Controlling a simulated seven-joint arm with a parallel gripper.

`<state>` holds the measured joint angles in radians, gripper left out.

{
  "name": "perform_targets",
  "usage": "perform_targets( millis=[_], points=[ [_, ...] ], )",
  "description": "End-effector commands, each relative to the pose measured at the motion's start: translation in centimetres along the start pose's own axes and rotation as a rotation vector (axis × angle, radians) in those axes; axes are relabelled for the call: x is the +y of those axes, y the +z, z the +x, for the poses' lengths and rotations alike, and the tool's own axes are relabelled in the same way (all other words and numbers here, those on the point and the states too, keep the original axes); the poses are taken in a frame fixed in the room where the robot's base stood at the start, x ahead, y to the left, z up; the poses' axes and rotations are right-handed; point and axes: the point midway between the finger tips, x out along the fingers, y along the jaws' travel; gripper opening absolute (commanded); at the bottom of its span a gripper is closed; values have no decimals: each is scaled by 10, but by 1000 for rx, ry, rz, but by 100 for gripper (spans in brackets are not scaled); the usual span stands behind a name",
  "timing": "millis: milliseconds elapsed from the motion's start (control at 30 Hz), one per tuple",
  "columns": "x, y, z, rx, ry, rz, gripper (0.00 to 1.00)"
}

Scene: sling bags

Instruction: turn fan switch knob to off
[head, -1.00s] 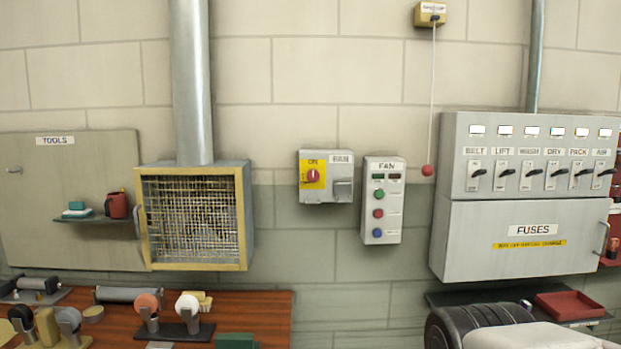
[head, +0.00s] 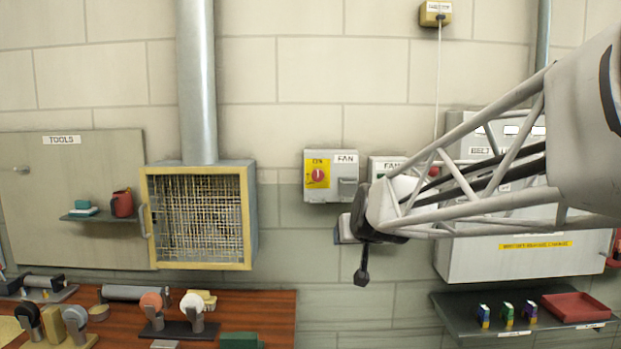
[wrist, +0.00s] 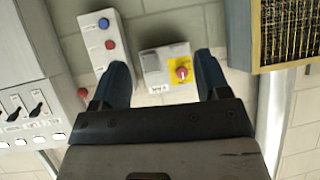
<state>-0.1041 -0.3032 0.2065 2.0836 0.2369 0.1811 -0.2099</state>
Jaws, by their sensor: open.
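The fan switch box (head: 345,190) is a grey box on the wall, with a yellow plate at its left and a FAN label. Its red knob (head: 317,175) sits on the yellow plate under the label ON; its pointer looks about upright, but it is small. My gripper (head: 352,255) is open and empty, below and right of the box in the head view. In the wrist view, which is upside down, the red knob (wrist: 182,73) shows between the two blue-grey fingers of my gripper (wrist: 162,65), nearer the right one. No finger touches the knob.
A FAN button panel (head: 385,165) stands right of the switch box, mostly hidden by my arm; its buttons show in the wrist view (wrist: 103,45). A yellow-framed mesh cabinet (head: 200,265) projects at left. The fuse cabinet (head: 470,262) is at right.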

Motion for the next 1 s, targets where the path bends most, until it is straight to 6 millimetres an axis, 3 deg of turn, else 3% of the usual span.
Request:
perform_targets(
  millis=[200, 500, 700, 1000],
  points=[
    [-14, -71, 58, 186, 15, -9, 69],
    [-31, -153, 128, 434, 72, -10, 69],
    [-39, -185, 159, 550, 115, -7, 69],
    [-42, -197, 170, 597, 136, -4, 69]
  ],
)
